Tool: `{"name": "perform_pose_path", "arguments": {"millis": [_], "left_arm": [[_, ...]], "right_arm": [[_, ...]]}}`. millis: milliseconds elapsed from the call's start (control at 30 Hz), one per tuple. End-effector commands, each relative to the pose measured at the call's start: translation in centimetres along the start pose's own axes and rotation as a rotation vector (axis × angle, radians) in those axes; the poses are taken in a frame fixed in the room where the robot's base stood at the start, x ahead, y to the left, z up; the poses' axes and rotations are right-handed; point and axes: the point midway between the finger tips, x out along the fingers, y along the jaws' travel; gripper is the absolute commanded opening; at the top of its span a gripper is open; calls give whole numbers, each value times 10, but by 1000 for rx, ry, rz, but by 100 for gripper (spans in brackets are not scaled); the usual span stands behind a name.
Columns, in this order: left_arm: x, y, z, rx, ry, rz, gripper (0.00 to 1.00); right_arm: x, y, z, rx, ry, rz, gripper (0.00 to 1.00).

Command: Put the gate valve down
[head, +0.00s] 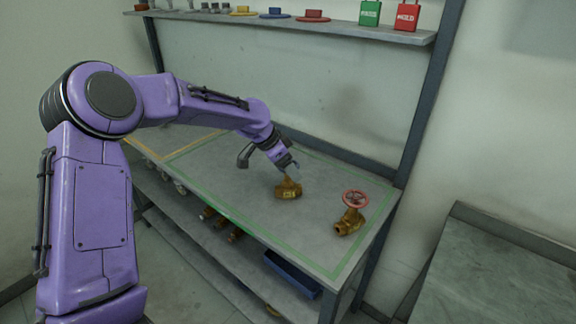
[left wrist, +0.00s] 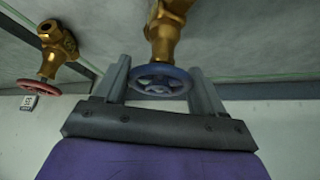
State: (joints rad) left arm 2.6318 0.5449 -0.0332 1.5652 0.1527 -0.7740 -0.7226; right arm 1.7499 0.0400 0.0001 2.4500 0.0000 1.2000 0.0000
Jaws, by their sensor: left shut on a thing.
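The gate valve (head: 289,190) has a brass body and a blue handwheel (left wrist: 160,80). My left gripper (head: 291,173) has come down over it from above. In the left wrist view, the gripper's two fingers (left wrist: 157,85) stand on either side of the blue handwheel and are shut on it. The valve's body is at or just above the grey bench top, inside a green outline (head: 245,224); I cannot tell whether it touches the surface. In the head view the handwheel is mostly hidden by the gripper. My right gripper is not in view.
A second brass valve (head: 349,222) with a red handwheel (head: 355,198) stands to the right within the green outline. A yellow outline (head: 190,146) marks the bench's left part. An upper shelf (head: 330,29) holds padlocks and other parts. A lower shelf holds brass fittings and a blue tray (head: 292,274).

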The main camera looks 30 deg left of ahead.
Motion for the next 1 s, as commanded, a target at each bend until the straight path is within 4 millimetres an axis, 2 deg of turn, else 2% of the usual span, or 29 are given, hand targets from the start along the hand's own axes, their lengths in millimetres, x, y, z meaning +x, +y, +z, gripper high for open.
{"name": "perform_pose_path", "arguments": {"millis": [33,67,100,133,467,567,833,1000], "left_arm": [[1,0,0,0,2,0,0],[2,0,1,0,0,1,76],[1,0,1,0,0,0,89],[1,0,1,0,0,0,95],[-3,0,-1,0,1,0,95],[-18,-1,-1,1,4,-3,95],[-87,0,-1,1,4,-2,95],[-114,0,-1,-1,1,0,95]], "right_arm": [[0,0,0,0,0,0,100],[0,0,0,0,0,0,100],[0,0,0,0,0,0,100],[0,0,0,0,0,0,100],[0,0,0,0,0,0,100],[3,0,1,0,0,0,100],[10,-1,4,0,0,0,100],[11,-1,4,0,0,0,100]]}}
